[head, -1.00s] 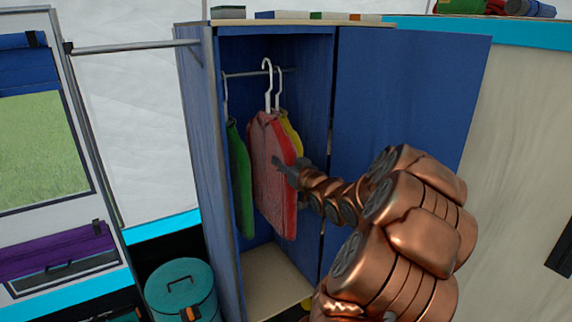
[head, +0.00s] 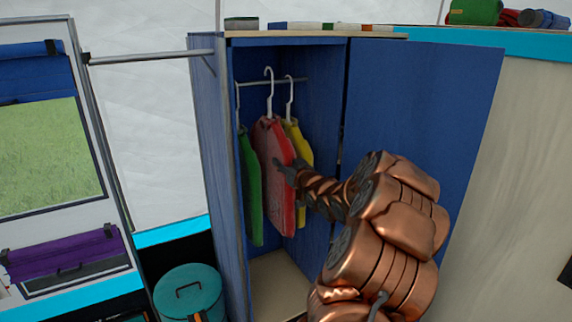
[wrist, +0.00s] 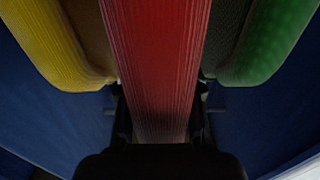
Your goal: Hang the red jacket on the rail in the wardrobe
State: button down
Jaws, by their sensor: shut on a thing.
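The red jacket (head: 273,165) is inside the blue wardrobe (head: 333,130), upright on a white hanger (head: 269,92). The hanger's hook is at the height of the metal rail (head: 302,79); I cannot tell whether it rests on the rail. My gripper (head: 284,168) is shut on the red jacket at its right edge. In the wrist view the red jacket (wrist: 158,60) stands between the two fingers (wrist: 160,118). A green jacket (head: 250,190) hangs on its left and a yellow jacket (head: 304,150) on its right, partly hidden behind it.
The wardrobe door (head: 425,110) stands open on the right, behind my arm. The wardrobe's left wall is close to the green jacket. A teal round container (head: 190,290) stands on the floor at left. An outside bar (head: 140,57) juts left from the wardrobe.

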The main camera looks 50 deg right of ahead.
jog(key=shift+x, duration=1.15)
jog(key=shift+p+x, duration=0.7)
jog(key=shift+x, duration=0.85)
jog(key=shift+f+b, duration=1)
jog(key=shift+f, duration=0.75)
jog(key=c, duration=0.7)
grip_release()
jog(key=shift+f, duration=0.1)
jog(key=v, duration=1.2)
